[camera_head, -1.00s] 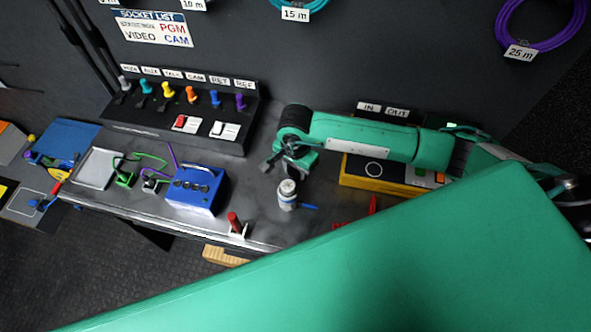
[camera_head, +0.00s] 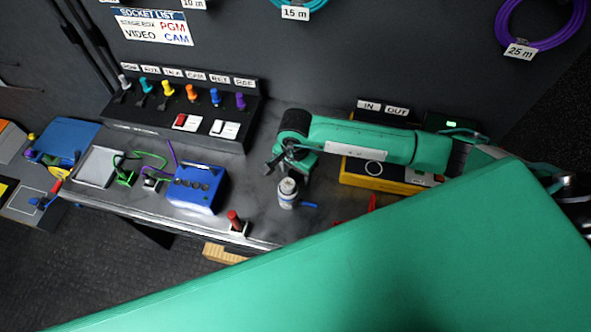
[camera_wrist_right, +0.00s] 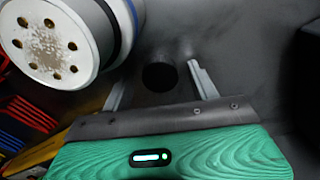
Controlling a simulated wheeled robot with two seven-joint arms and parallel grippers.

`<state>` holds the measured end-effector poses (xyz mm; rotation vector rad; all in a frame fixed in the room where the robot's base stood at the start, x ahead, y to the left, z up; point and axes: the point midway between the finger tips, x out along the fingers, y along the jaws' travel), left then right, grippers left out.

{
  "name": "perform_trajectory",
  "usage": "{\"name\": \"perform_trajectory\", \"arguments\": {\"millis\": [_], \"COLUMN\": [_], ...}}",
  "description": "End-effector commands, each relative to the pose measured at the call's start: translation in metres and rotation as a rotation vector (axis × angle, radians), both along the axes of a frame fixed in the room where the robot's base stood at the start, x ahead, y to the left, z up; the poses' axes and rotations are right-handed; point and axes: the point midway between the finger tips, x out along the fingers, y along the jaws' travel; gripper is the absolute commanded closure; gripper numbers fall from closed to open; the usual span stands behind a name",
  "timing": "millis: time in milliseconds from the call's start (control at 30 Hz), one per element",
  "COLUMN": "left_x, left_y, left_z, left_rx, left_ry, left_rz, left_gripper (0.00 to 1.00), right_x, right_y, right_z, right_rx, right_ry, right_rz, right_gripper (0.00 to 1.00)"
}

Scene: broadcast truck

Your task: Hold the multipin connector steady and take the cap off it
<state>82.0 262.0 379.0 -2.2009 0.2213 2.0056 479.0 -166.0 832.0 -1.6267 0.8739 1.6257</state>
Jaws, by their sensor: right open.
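A white and grey cylinder with a blue band, which looks like the multipin connector (camera_head: 287,198), stands upright on the bench. A blue tab sticks out at its base. In the right wrist view its round end (camera_wrist_right: 45,45) fills the upper left, with a ring of small holes and a worn middle. I cannot tell whether this end is the cap. My right gripper (camera_head: 275,166) is just behind and left of it in the head view. My left gripper is out of view.
A blue box (camera_head: 196,188) and a red-handled part (camera_head: 235,221) stand left of the cylinder. A switch panel (camera_head: 180,115) runs along the wall. My large green arm link hides the bench's front right.

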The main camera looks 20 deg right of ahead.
Motion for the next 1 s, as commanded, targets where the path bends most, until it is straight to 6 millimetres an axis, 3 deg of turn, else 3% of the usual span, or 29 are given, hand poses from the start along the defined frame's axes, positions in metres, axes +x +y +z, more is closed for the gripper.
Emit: {"name": "perform_trajectory", "arguments": {"millis": [167,400,600,1000], "left_x": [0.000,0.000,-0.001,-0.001], "left_y": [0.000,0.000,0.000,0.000], "left_z": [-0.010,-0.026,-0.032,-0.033], "left_rx": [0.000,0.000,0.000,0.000], "left_ry": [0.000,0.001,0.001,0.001], "left_rz": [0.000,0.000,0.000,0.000], "left_gripper": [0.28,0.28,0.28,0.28], "right_x": [0.002,0.002,0.001,0.000], "right_y": [0.000,0.000,0.000,0.000], "right_z": [0.027,0.081,0.111,0.122], "right_rx": [0.000,0.001,0.001,0.000], "right_ry": [-0.006,-0.007,-0.003,0.000], "right_rz": [0.002,0.001,0.000,0.000], "right_gripper": [0.40,0.40,0.40,0.40]}}
